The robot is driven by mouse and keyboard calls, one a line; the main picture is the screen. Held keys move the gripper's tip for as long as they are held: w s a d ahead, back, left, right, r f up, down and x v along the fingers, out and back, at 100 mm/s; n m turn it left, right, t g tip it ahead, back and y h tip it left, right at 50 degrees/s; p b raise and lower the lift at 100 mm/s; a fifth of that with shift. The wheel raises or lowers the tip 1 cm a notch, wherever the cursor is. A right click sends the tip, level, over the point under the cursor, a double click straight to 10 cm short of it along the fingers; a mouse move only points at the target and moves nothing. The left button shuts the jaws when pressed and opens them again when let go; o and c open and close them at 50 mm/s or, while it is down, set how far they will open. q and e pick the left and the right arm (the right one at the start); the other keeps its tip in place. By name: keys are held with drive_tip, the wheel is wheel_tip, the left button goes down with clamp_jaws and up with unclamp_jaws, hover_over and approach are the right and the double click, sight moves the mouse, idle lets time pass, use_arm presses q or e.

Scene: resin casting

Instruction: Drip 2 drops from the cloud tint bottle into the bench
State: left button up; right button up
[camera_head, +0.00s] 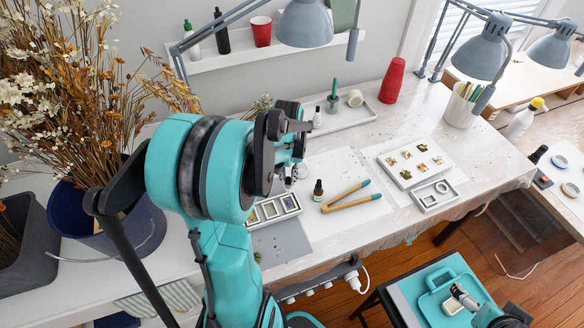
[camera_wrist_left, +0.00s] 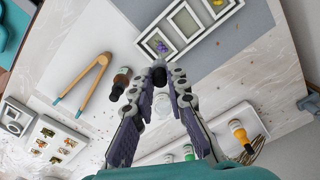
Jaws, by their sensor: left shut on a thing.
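My left gripper (camera_head: 294,140) is over the middle of the bench (camera_head: 345,238). In the left wrist view its fingers (camera_wrist_left: 159,76) close on a small dark-topped thing (camera_wrist_left: 158,70), mostly hidden between them. I cannot tell whether this is the cloud tint bottle. An amber dropper bottle (camera_head: 318,189) stands apart on the white sheet; it also shows in the wrist view (camera_wrist_left: 121,80). No label is readable. My right gripper (camera_head: 460,296) appears low at the right, its jaws unclear.
Wooden tongs (camera_head: 346,198) lie beside the amber bottle. A framed mould (camera_head: 272,209) lies near the front edge. A tray of small pieces (camera_head: 414,161) and a red cup (camera_head: 392,80) are farther right. A lamp (camera_head: 305,24) hangs above; dried flowers (camera_head: 75,90) stand at left.

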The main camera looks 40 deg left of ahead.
sight(289, 184)
use_arm(q)
drive_tip(key=shift+f+b, duration=1.7)
drive_tip(key=shift+f, duration=0.2)
drive_tip(key=shift+f, duration=0.1)
idle(0.3)
drive_tip(key=shift+o, duration=0.7)
clamp_jaws()
